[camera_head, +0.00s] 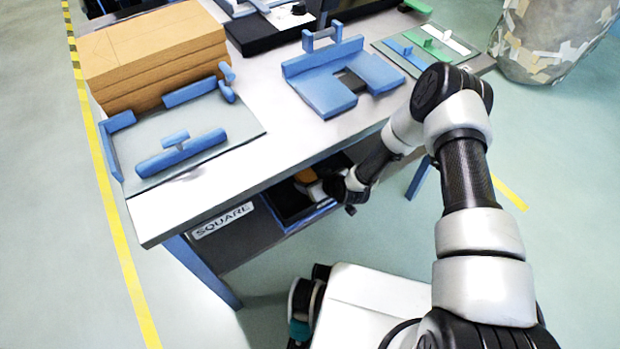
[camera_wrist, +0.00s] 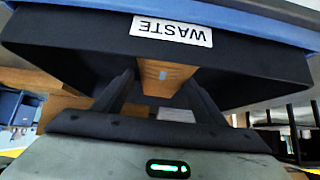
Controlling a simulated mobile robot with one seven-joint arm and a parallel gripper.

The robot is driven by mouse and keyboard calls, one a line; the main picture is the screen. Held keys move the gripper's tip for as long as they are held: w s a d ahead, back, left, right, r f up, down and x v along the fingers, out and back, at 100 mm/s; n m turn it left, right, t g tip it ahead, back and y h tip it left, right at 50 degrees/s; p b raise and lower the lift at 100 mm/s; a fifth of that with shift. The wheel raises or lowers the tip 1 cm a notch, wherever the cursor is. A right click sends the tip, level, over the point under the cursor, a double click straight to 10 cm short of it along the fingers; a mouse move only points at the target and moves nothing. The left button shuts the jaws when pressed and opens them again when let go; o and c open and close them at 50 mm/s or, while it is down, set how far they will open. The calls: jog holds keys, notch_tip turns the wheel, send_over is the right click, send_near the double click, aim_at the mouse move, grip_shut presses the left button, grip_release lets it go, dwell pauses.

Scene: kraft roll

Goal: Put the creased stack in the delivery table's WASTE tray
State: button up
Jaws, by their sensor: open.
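In the wrist view the two dark fingers of my gripper (camera_wrist: 160,80) stand apart. A brown kraft piece (camera_wrist: 161,72) with a small grey-blue mark shows between them, apparently the stack; I cannot tell whether a finger touches it or whether it is creased. The dark WASTE tray (camera_wrist: 95,40), its label upside down in this view, spans the picture around the fingers. In the head view my gripper (camera_head: 322,188) is low at the table's front, under the tabletop, beside a dark tray (camera_head: 283,207). An orange-brown piece (camera_head: 305,176) shows there, partly hidden by my gripper.
The grey tabletop (camera_head: 200,205) overhangs the tray and my gripper. On it are a brown stack (camera_head: 155,55), a plate with blue guides (camera_head: 200,130) and a blue fixture (camera_head: 335,85). A SQUARE label (camera_head: 223,220) is on the lower front. The floor at left is clear.

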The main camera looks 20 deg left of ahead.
jog(key=p+v, duration=0.2)
jog(key=v, duration=0.8)
jog(key=shift+r, duration=0.1)
